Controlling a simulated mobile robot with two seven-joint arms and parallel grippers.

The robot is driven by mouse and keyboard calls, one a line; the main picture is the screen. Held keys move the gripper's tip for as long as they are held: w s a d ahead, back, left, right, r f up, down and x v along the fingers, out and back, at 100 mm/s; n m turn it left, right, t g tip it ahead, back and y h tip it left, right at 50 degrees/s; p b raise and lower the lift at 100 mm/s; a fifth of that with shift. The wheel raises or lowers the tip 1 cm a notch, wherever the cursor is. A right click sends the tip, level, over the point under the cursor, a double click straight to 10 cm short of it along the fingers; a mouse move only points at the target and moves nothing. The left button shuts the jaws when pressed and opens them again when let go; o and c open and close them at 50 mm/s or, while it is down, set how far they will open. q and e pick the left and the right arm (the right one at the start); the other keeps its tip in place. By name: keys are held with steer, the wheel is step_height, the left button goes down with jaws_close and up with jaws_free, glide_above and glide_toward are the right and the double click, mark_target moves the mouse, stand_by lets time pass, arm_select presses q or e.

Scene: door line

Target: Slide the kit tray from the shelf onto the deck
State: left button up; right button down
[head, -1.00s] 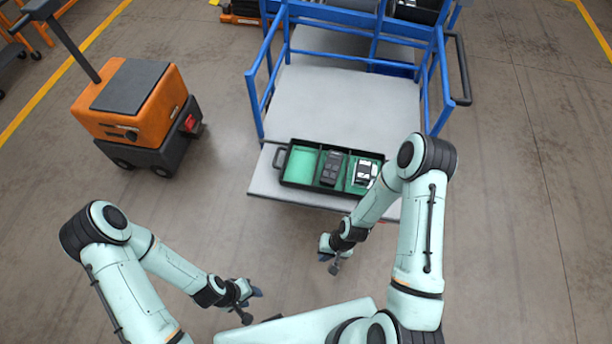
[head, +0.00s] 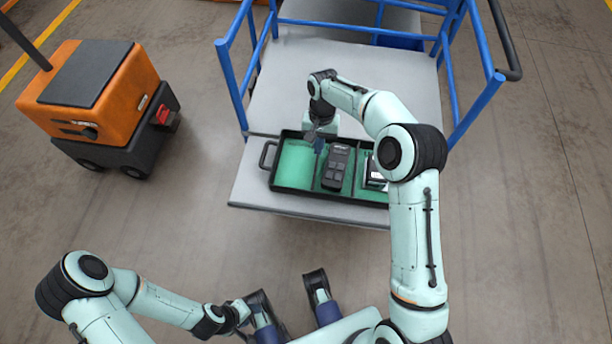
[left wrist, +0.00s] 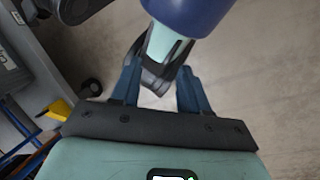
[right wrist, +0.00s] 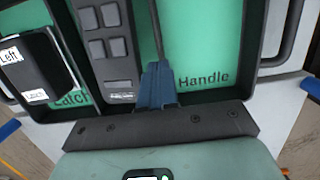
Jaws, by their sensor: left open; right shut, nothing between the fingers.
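The kit tray (head: 325,196) is black with a green lining and a loop handle at its left end. It lies flat on the grey shelf surface near its front edge. It holds a dark remote-like device (head: 335,170) in the middle compartment and a black-and-white device (head: 375,172) on the right; the left compartment is empty. My right gripper (head: 316,142) is shut and empty over the tray. In the right wrist view its fingertips (right wrist: 158,75) are by a divider, beside the word "Handle"; contact is unclear. My left gripper (left wrist: 160,80) is open, low at the front, away from the tray.
A blue-railed cart (head: 232,85) surrounds the grey surface (head: 290,75) behind the tray. An orange wheeled machine (head: 100,85) stands on the left. The floor (head: 190,210) between it and the cart is clear.

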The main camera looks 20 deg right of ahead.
mark_target(313, 192)
steer(key=shift+s+a, duration=0.1)
steer(key=shift+s, duration=0.1)
steer(key=s+a, duration=0.2)
steer(key=s, duration=0.1)
steer(key=s+a+b, duration=0.1)
steer(key=s+a, duration=0.1)
steer(key=s, duration=0.2)
steer(key=s+a, duration=0.2)
steer(key=s, duration=0.1)
steer(key=shift+s+f+b, duration=0.15)
steer(key=shift+f+b, duration=0.15)
steer(key=shift+f, duration=0.05)
arm_select(q)
steer(key=shift+w+a+f+t, duration=0.3)
steer(key=shift+w+f, duration=0.3)
steer(key=shift+w+a+f+t, duration=0.3)
steer(key=shift+w+f, duration=0.25)
steer(key=shift+w, duration=0.05)
arm_select(e)
steer(key=shift+f, duration=0.4)
steer(key=shift+f, duration=0.1)
